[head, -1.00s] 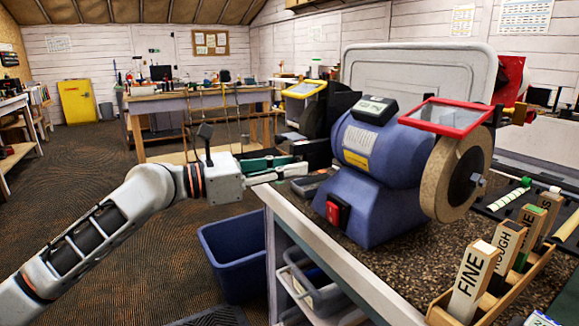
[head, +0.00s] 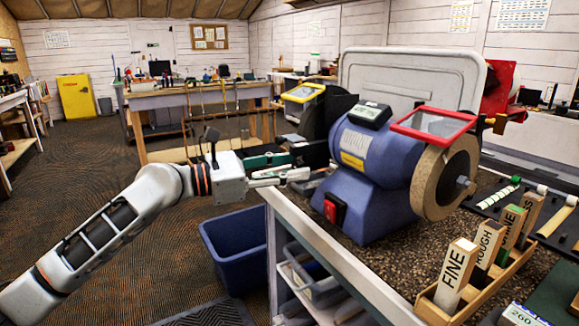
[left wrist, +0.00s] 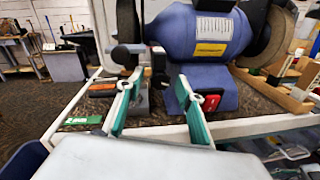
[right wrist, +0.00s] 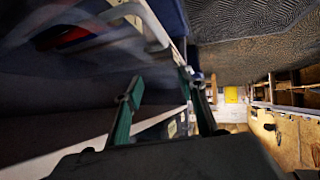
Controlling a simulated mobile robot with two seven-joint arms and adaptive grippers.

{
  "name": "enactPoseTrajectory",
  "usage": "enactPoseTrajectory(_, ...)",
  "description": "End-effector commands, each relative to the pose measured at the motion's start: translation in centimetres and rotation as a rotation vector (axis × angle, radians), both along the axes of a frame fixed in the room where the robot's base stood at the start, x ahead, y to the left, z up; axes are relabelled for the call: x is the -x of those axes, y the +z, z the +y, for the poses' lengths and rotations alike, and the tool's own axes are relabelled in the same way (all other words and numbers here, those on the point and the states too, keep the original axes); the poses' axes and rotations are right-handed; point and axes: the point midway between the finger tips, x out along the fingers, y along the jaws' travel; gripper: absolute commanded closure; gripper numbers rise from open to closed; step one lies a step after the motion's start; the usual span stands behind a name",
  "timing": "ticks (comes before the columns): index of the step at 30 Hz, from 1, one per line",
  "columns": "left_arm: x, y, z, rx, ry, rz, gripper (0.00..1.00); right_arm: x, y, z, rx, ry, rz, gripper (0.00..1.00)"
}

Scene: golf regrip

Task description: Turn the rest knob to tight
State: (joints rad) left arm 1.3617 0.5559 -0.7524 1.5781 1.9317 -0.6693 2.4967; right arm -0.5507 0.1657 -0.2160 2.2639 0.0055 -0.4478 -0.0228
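The blue bench grinder (head: 375,150) stands on the speckled bench top. My left gripper (head: 305,176) is at the bench's left edge, left of the grinder's base. In the left wrist view its fingers (left wrist: 157,78) are apart with nothing clearly gripped. A round black knob (left wrist: 121,56), which looks like the rest knob, sits by the grinder's left wheel (left wrist: 127,20), just beyond and left of the fingertips. Contact cannot be told. The knob cannot be made out in the head view. My right gripper (right wrist: 160,82) shows only in its own wrist view, fingers apart and empty.
A blue bin (head: 235,245) stands on the floor left of the bench. A wooden rack (head: 475,275) with labelled blocks is at the bench's front right. A red switch (head: 334,208) is on the grinder's base. Floor at left is clear.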

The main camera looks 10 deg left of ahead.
Motion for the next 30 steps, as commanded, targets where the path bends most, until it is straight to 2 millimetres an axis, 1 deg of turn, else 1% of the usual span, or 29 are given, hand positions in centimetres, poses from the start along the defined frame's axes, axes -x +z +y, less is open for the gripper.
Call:
enactPoseTrajectory(6,0.1,0.0,0.1,0.0,0.0,0.0,0.63,-0.4,0.4,0.1,-0.002,0.003,-0.011,0.6)
enactPoseTrajectory(10,0.5,0.0,1.1,-0.001,0.002,0.0,0.63,-0.3,0.3,0.1,-0.002,0.002,-0.009,0.6)
enactPoseTrajectory(14,1.6,0.0,3.1,-0.002,0.003,0.0,0.63,-0.2,0.2,0.1,-0.001,0.002,-0.007,0.6)
enactPoseTrajectory(21,4.0,0.0,7.4,-0.001,0.002,0.001,0.63,-0.2,0.2,0.1,-0.001,0.001,-0.006,0.6)
enactPoseTrajectory(25,4.9,0.1,9.1,-0.002,0.002,0.0,0.63,-0.2,0.2,0.1,-0.001,0.001,-0.005,0.6)
enactPoseTrajectory(30,5.7,0.1,10.3,-0.001,0.0,0.0,0.63,-0.1,0.2,0.1,-0.001,0.001,-0.005,0.6)
